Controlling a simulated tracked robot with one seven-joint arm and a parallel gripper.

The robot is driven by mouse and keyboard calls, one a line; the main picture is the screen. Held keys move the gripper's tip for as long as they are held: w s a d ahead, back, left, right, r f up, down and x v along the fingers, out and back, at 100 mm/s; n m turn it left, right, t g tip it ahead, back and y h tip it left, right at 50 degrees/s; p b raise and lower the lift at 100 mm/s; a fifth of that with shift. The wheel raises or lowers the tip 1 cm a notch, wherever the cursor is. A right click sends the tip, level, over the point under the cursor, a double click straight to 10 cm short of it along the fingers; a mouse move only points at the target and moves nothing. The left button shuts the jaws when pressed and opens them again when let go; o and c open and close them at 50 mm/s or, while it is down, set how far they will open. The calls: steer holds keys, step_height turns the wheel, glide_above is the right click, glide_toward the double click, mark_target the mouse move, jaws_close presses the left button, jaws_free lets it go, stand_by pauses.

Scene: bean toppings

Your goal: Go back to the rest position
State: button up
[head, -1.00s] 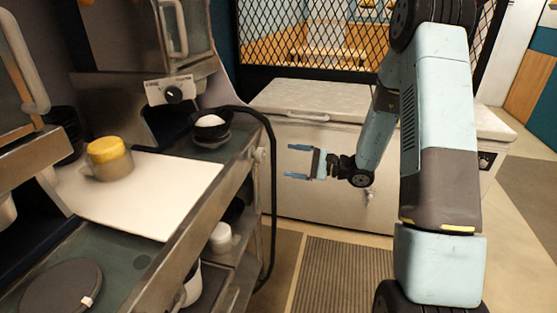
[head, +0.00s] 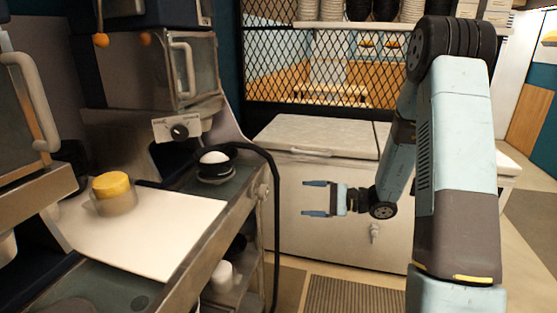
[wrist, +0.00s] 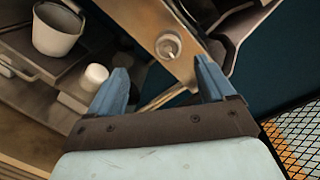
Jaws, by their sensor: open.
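My gripper (head: 318,198) is in the head view, right of the counter and in front of the white chest freezer (head: 325,235). Its two blue fingers point left, apart, with nothing between them. The fingers also show in the wrist view (wrist: 160,82), spread wide, with the counter's side and lower shelf beyond them.
The steel counter on the left bears a white board (head: 150,235), a yellow-topped container (head: 113,190) and a dark bowl with something white (head: 215,165). A black cable (head: 277,210) hangs by the counter's end. A white bucket (wrist: 57,30) stands on the lower shelf.

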steer(key=s+a+r+n+g+h, duration=0.1)
steer(key=s+r+n+g+h, duration=0.2)
steer(key=s+r, duration=0.3)
steer(key=s+a+r+n+g+h, duration=0.1)
steer(key=s+r+n+g+h, duration=0.25)
steer(key=s, duration=0.55)
steer(key=s+d+r+n+t+h, duration=0.3)
steer(key=s+d+r+t+h, duration=0.4)
steer(key=s+d+r+h, duration=0.2)
steer(key=s+r+h, duration=0.1)
steer(key=s+r, duration=0.1)
steer(key=s, duration=0.1)
steer(key=shift+s+d+r, duration=0.15)
steer(key=shift+s+d, duration=0.1)
steer(key=shift+d, duration=0.1)
steer(key=shift+n+t, duration=0.25)
steer(key=shift+c, duration=0.2)
